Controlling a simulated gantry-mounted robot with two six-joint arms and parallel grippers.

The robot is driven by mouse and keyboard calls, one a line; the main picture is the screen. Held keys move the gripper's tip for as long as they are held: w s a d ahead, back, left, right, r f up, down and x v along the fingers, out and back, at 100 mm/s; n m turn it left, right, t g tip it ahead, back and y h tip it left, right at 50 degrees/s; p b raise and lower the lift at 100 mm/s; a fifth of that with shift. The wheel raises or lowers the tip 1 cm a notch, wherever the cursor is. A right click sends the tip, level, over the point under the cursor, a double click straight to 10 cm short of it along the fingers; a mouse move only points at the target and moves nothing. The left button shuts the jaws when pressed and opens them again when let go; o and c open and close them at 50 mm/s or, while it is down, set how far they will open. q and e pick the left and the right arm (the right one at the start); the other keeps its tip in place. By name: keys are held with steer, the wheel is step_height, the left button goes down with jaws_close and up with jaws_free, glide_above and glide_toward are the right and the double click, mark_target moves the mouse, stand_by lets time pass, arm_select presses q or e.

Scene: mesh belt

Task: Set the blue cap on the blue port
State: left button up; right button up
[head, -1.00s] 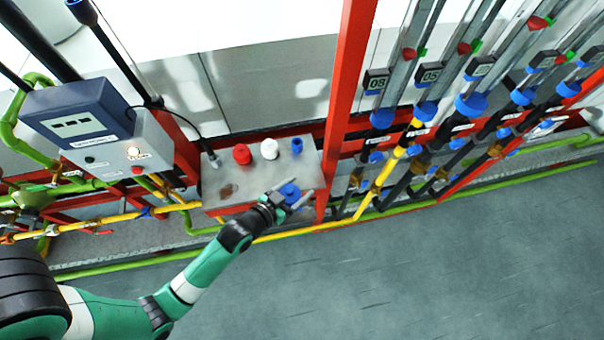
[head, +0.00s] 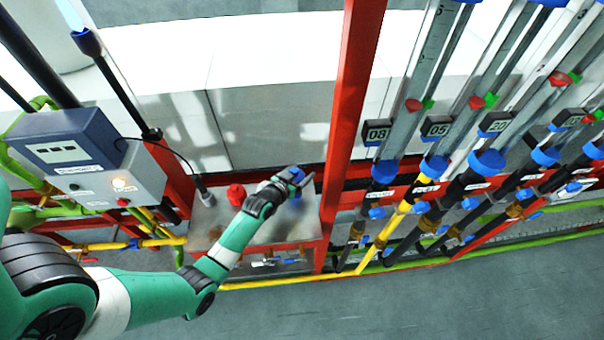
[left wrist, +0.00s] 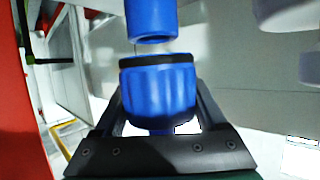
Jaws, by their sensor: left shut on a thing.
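My left gripper (head: 303,181) is shut on the blue cap (left wrist: 158,92), a ribbed blue piece with a black band at its rim. In the left wrist view the cap sits between both fingers. The blue port (left wrist: 151,20), a smooth blue cylinder, shows just beyond the cap. It is nearly in line with the cap, a little to the left, with a narrow gap between them. In the head view the gripper and cap are over the metal box and hide most of the port. My right gripper is not in view.
The metal box (head: 208,225) also bears a red port (head: 236,194); a white one (left wrist: 288,12) shows partly in the wrist view. A red post (head: 352,110) stands close right of the gripper. A control box (head: 135,180) is to the left, and pipes with gauges are to the right.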

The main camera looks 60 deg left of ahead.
mark_target(301, 178)
arm_select(q)
steer(key=shift+f+b, duration=1.8)
steer(key=shift+f, duration=0.5)
steer(key=shift+f, duration=0.2)
steer(key=shift+r, duration=0.15)
steer(key=shift+r+p, duration=0.75)
steer(key=shift+f+b, duration=0.6)
steer(key=shift+f, duration=0.1)
steer(key=shift+r+p, duration=0.6)
steer(key=shift+r, duration=0.1)
steer(key=shift+f+b, duration=0.75)
steer(key=shift+f, duration=0.15)
stand_by(0.6)
steer(key=o, duration=1.1)
